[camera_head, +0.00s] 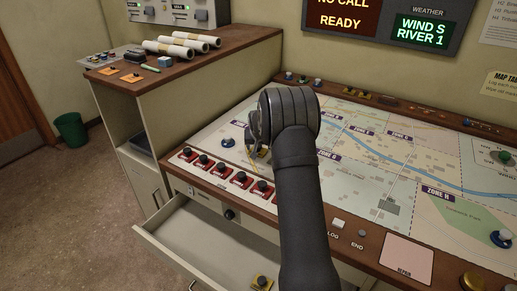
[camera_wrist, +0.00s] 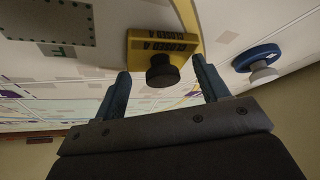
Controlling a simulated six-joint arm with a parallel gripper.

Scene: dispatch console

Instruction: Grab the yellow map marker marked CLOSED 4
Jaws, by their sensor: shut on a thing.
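The yellow map marker (camera_wrist: 162,42) has a black knob and reads CLOSED 4 in the wrist view. My gripper (camera_wrist: 162,68) is shut on it, with one dark finger on each side. In the head view, my gripper (camera_head: 257,149) is low over the left part of the map, mostly hidden by my arm. Only a small yellow part of the marker (camera_head: 263,153) shows there. I cannot tell whether the marker touches the map.
A blue round marker (camera_head: 228,142) lies just left of my gripper and shows in the wrist view (camera_wrist: 257,57). Red switches (camera_head: 222,167) line the near edge. An open drawer (camera_head: 205,240) below holds another yellow marker (camera_head: 262,282). Several markers stand along the back rail.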

